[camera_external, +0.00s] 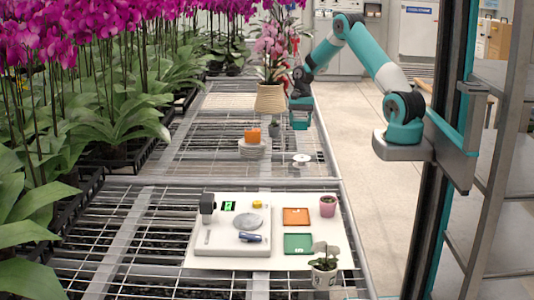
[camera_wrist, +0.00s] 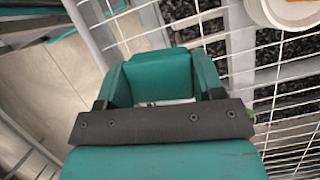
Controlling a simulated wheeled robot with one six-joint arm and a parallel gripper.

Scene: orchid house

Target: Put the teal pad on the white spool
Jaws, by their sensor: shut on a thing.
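My gripper (camera_external: 300,112) hangs over the mesh bench at the end of my arm, shut on the teal pad (camera_external: 299,124). In the wrist view the teal pad (camera_wrist: 158,76) sits between the two teal fingers; its similar colour makes its edges hard to tell. The white spool (camera_external: 302,159) stands on the mesh, below and in front of my gripper in the outside view, apart from the pad. Its top looks bare. I cannot make out the spool for sure in the wrist view.
An orange block (camera_external: 253,135) sits on a white round stack (camera_external: 252,152) to the left. A small potted plant (camera_external: 274,130) and a tan orchid pot (camera_external: 270,98) stand near my gripper. A white board (camera_external: 284,210) with several items lies in front. Orchids line the left.

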